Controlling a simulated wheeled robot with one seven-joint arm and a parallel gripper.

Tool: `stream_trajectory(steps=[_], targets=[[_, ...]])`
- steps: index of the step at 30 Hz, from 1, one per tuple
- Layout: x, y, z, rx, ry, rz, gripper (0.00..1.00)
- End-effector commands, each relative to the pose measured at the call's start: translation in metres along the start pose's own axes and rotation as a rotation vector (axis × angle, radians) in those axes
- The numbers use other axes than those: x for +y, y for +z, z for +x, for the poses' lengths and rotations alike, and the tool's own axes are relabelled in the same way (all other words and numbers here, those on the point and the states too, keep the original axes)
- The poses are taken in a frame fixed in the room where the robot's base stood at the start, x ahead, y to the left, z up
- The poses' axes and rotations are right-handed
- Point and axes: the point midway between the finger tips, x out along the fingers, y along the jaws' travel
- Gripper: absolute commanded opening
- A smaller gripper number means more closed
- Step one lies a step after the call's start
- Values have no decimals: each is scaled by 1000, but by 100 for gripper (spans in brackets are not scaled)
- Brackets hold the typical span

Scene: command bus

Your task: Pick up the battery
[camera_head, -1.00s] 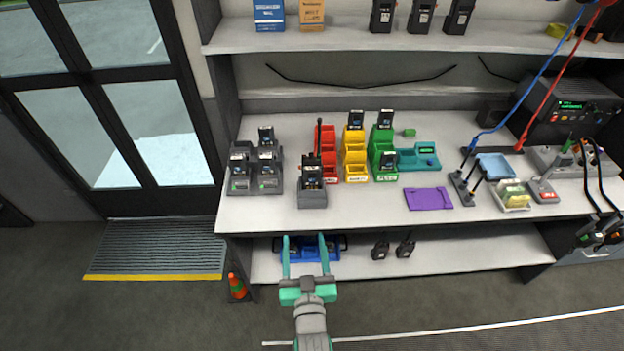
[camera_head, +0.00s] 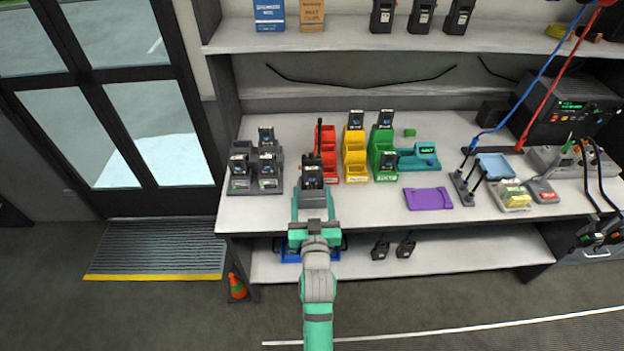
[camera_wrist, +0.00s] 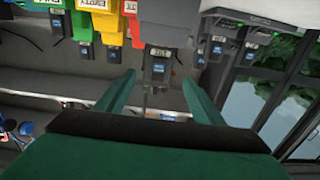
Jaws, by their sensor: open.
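Several small black batteries with pale labels are in view, and I cannot tell which one the task means. In the head view, some stand in the yellow bin (camera_head: 355,160) and the green bin (camera_head: 383,161). Others sit in the grey multi-slot charger (camera_head: 255,180) at left. A black unit (camera_head: 312,174) with an antenna stands in the single grey dock (camera_head: 312,199); I cannot tell if it is a radio or a battery. My gripper (camera_head: 313,203) is open and empty at this dock. In the wrist view, the black unit (camera_wrist: 157,67) shows beyond my open gripper (camera_wrist: 160,80).
The red bin (camera_head: 327,165) stands just behind the dock. A purple mat (camera_head: 428,198) and teal device (camera_head: 418,158) lie right of the bins. A lower shelf (camera_head: 470,255) and the bench's front edge lie beneath my arm.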

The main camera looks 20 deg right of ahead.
Motion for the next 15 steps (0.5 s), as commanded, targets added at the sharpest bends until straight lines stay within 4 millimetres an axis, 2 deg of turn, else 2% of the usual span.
stream_trajectory(steps=[9, 15], targets=[[4, 3, 41, 2, 0, 0, 62], [3, 3, 48, 1, -1, 0, 62]])
